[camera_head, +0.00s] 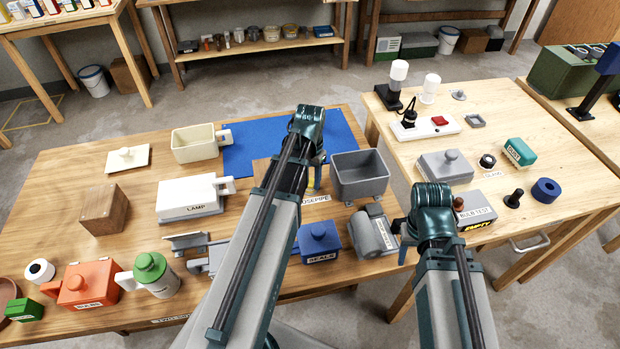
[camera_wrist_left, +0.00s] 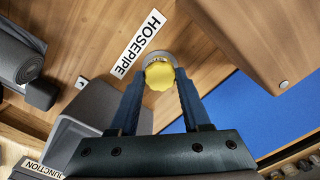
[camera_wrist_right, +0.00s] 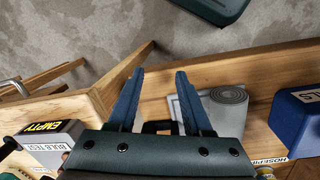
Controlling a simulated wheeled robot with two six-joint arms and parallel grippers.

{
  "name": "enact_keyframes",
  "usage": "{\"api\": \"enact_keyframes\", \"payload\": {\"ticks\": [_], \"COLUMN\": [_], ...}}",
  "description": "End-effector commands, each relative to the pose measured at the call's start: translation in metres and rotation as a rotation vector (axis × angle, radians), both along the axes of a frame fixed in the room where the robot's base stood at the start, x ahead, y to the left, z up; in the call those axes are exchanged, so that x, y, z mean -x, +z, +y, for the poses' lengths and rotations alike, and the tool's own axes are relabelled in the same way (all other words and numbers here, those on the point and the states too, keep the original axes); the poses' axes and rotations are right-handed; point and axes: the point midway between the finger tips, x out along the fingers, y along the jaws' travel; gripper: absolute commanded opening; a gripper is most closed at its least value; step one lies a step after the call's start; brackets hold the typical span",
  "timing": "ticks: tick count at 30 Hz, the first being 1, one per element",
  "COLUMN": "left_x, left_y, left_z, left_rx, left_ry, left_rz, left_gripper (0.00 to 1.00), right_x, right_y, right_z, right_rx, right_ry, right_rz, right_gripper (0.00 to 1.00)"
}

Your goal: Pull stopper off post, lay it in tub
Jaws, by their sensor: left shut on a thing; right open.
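The yellow stopper (camera_wrist_left: 160,77) has a ridged round cap. It sits over a pale round post (camera_wrist_left: 158,56), whose rim shows just behind it. My left gripper (camera_wrist_left: 160,92) is shut on the stopper, one blue finger on each side. I cannot tell whether the stopper is still seated on the post. In the head view my left arm hides most of this spot. The grey open tub (camera_head: 360,187) stands just right of my left gripper and looks empty. It also shows in the left wrist view (camera_wrist_left: 82,128). My right gripper (camera_wrist_right: 155,90) is open and empty at the table's right side.
A HOSEPIPE label (camera_wrist_left: 138,44) lies by the post. A blue SEALS box (camera_head: 319,243) and a grey roll (camera_head: 372,232) stand in front of the tub. A blue mat (camera_head: 255,135) lies behind, with a cream bin (camera_head: 196,147) at its left. A second bench (camera_head: 560,165) adjoins at right.

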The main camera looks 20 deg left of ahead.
Motion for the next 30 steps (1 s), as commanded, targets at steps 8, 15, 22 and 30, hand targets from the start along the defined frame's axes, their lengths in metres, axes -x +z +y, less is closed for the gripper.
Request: {"api": "enact_keyframes", "payload": {"ticks": [8, 15, 22, 30], "left_x": [0.0, 0.0, 0.0, 0.0], "left_y": [0.003, 0.013, 0.021, 0.032], "left_z": [0.0, 0.0, 0.0, 0.0], "left_rx": [0.0, 0.0, 0.0, 0.0], "left_ry": [0.0, 0.0, 0.0, 0.0], "left_rz": [0.0, 0.0, 0.0, 0.0], "left_gripper": [0.0, 0.0, 0.0, 0.0], "right_x": [0.0, 0.0, 0.0, 0.0], "right_y": [0.003, 0.013, 0.022, 0.032], "right_z": [0.0, 0.0, 0.0, 0.0], "right_rx": [0.0, 0.0, 0.0, 0.0], "right_ry": [0.0, 0.0, 0.0, 0.0], "right_rz": [0.0, 0.0, 0.0, 0.0], "right_gripper": [0.5, 0.5, 0.5, 0.5]}}
